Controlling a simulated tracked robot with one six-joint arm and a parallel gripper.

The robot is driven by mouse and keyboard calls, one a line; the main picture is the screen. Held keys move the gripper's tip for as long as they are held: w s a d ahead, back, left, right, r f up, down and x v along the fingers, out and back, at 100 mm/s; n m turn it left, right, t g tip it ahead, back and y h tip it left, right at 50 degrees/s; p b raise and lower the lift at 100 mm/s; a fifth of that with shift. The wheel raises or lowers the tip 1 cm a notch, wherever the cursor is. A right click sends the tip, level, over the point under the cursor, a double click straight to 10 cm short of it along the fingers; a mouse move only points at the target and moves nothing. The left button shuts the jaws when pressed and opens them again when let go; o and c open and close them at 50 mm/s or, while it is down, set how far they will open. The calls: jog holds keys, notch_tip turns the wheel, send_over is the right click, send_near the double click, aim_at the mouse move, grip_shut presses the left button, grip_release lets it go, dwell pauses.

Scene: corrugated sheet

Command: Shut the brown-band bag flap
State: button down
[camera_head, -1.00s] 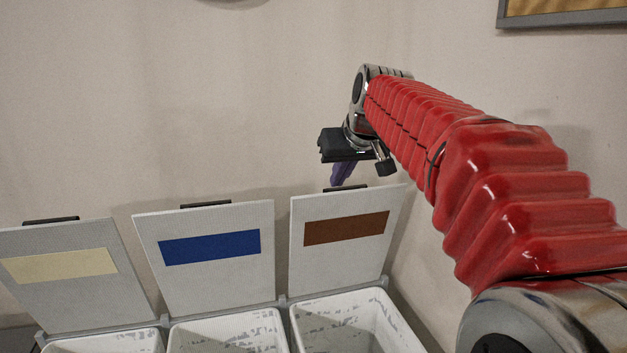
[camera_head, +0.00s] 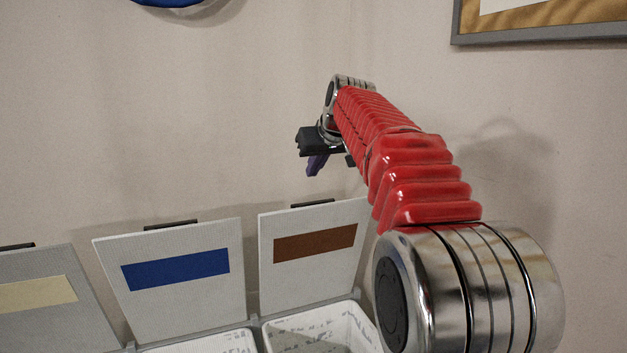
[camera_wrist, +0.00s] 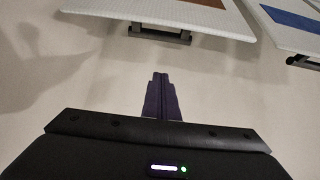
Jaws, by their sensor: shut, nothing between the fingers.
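The brown-band flap (camera_head: 345,225) stands open and upright, hinged at the rear of the right-hand bin (camera_head: 318,332). Its brown band (camera_head: 314,244) faces the head camera, and a black handle (camera_head: 312,203) sits on its top edge. In the wrist view the flap (camera_wrist: 120,7) and its handle (camera_wrist: 160,33) show at the top. My gripper (camera_head: 316,164) is above the flap's top edge, apart from it. Its purple fingers are together and empty in the wrist view (camera_wrist: 161,80), pointing toward the handle with wall behind them.
A blue-band flap (camera_head: 225,292) stands open to the left, and a cream-band flap (camera_head: 60,325) stands open farther left. The plain wall (camera_head: 180,120) is close behind the flaps. A framed board (camera_head: 540,38) hangs at upper right.

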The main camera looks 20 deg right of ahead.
jog(key=shift+w+f, duration=0.45)
jog(key=shift+f, duration=0.95)
jog(key=shift+w+f, duration=0.5)
jog(key=shift+f, duration=0.85)
jog(key=shift+w+f, duration=0.45)
jog(key=shift+f, duration=0.95)
jog(key=shift+d, duration=0.15)
jog(key=shift+s, duration=0.1)
jog(key=shift+s, duration=0.1)
